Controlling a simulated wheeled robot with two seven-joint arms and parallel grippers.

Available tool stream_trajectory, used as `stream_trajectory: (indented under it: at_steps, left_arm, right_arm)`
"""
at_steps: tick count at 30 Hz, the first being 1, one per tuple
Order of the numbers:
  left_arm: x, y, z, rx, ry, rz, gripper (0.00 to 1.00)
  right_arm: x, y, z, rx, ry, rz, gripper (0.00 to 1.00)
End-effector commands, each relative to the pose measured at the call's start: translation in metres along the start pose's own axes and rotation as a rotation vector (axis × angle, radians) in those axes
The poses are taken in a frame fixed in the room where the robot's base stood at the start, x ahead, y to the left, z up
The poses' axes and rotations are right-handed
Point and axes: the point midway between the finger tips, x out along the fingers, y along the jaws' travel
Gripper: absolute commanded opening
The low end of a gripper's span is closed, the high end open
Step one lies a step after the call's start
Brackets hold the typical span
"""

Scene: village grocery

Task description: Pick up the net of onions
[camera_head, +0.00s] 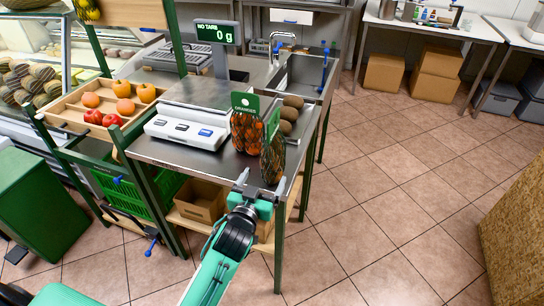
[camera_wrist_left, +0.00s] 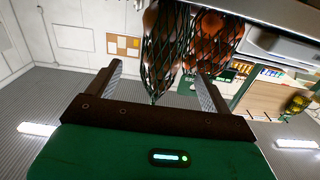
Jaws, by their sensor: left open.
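A dark green net (camera_head: 272,160) with brownish-orange contents, which I take to be the onions, stands at the near right corner of the steel counter. In the left wrist view, which looks upside down, this net (camera_wrist_left: 162,52) shows between the two fingers. A second net with orange contents (camera_head: 246,133) stands just left of and behind it, by an "ORANGES" sign. It also shows in the wrist view (camera_wrist_left: 213,30), behind the right-hand finger. My left gripper (camera_head: 251,186) is open and empty at the counter's front edge, close to the dark net. My right gripper is not in view.
A scale (camera_head: 189,128) with a display (camera_head: 216,33) reading 0 g stands left of the nets. Brown produce (camera_head: 290,113) lies behind them. A wooden fruit tray (camera_head: 70,113) is at the left.

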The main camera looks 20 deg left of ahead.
Motion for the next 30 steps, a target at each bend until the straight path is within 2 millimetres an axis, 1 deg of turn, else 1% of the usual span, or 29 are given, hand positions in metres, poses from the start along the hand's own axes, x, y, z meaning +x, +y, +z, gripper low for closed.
stream_trajectory:
  at_steps: [1,6,10,14,17,21,25,30]
  left_arm:
    - [0.010,0.000,-0.002,0.001,0.001,0.000,0.84]
    - [0.033,0.000,0.000,0.002,0.000,0.000,0.84]
    - [0.041,0.000,0.000,0.001,0.000,0.000,0.84]
    - [0.049,-0.001,0.000,0.002,-0.001,0.000,0.84]
    - [0.062,-0.003,-0.001,0.004,0.000,0.000,0.84]
    - [0.082,-0.004,0.001,0.002,0.000,0.000,0.84]
    - [0.092,-0.004,0.002,0.001,-0.001,0.000,0.84]
    - [0.094,-0.004,0.003,0.001,-0.002,0.000,0.84]
  right_arm:
    - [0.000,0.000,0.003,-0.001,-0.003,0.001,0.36]
    - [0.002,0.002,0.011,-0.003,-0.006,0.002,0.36]
    - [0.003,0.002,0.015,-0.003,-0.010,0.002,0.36]
    - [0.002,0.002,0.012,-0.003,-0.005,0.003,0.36]
    - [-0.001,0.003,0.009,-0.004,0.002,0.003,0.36]
    - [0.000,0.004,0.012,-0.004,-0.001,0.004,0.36]
    - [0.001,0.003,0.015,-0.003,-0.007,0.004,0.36]
    - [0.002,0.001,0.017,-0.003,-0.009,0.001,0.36]
